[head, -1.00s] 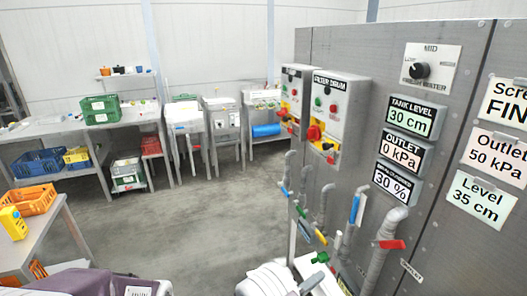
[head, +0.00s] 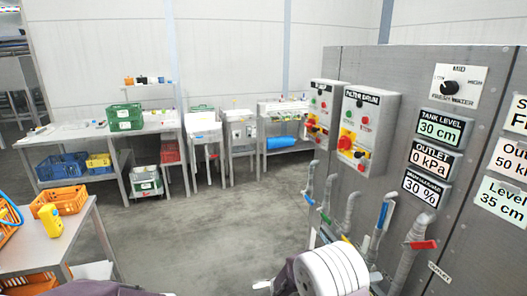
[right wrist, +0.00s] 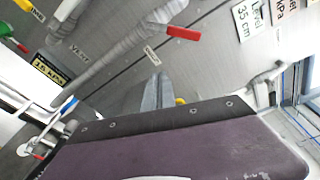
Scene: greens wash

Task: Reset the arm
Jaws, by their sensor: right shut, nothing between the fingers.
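My right arm's white rounded link (head: 333,268) stands at the bottom of the head view, in front of the grey panel's pipes. My right gripper (right wrist: 158,90) shows in the right wrist view as grey fingers beyond a dark purple body with a black screwed edge. The fingers are together and hold nothing. Behind them is the grey panel with a red-handled pipe (right wrist: 140,45). My left gripper is not in view.
The grey panel (head: 390,120) with valves, switch boxes and displays stands close on the right. A table (head: 75,235) at the left holds an orange crate (head: 62,200) and a yellow device (head: 50,220). Benches line the back wall. The floor (head: 190,235) between is clear.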

